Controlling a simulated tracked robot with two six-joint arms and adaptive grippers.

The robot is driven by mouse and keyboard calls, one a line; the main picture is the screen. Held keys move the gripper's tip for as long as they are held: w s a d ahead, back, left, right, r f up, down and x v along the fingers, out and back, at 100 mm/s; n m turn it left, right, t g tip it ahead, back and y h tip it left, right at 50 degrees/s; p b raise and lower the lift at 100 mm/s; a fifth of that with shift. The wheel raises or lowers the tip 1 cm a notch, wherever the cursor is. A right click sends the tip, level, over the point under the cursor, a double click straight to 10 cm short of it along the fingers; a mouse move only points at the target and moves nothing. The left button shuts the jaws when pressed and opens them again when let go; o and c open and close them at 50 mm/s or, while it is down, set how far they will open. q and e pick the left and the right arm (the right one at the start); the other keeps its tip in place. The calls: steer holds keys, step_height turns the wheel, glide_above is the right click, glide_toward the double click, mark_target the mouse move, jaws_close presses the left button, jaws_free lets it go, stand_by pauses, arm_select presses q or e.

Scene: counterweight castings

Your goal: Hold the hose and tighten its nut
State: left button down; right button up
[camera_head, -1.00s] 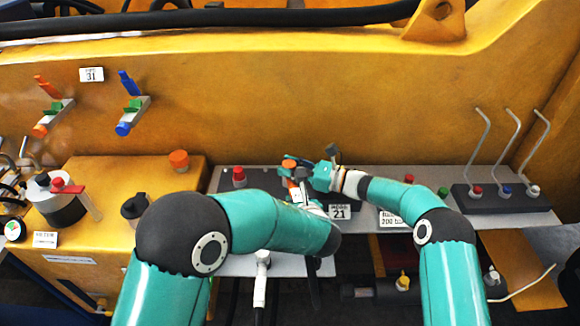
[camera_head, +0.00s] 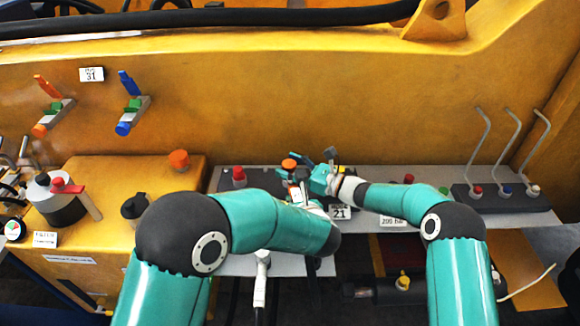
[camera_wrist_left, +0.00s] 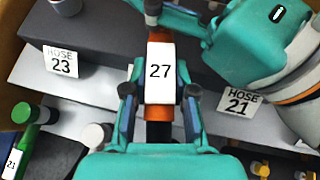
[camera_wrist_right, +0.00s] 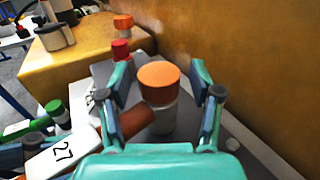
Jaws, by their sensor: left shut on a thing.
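My left gripper (camera_wrist_left: 160,105) is shut on an orange hose (camera_wrist_left: 158,132) that bears a white tag reading 27 (camera_wrist_left: 160,72). The hose runs up the left wrist view to a small metallic end piece (camera_wrist_left: 153,10), probably its nut. In the right wrist view, my right gripper (camera_wrist_right: 164,95) has its fingers spread on either side of a grey cylinder with an orange cap (camera_wrist_right: 159,83). The brownish-orange hose (camera_wrist_right: 128,123) reaches the cylinder's lower left. I cannot tell whether either finger touches the cylinder. In the head view, my left arm partly hides its gripper.
Tags for hose 23 (camera_wrist_left: 61,62) and hose 21 (camera_wrist_left: 239,100) stand on the grey shelf. A red cap (camera_head: 239,174) is left of the orange one. Bent levers (camera_head: 517,150) stand at right. The yellow wall (camera_head: 300,110) rises close behind.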

steer(key=v, duration=1.2)
stand_by(0.4)
steer(key=shift+s+r+m, duration=0.1)
steer(key=shift+m, duration=0.3)
steer(key=w+d+r+n+g+h, duration=0.2)
steer(key=w+d+r+n+g, duration=0.25)
steer(key=r+g, duration=0.25)
steer(key=shift+n, duration=0.45)
steer(key=x, duration=1.5)
steer(key=shift+s+f, duration=0.2)
steer(key=shift+f, duration=0.15)
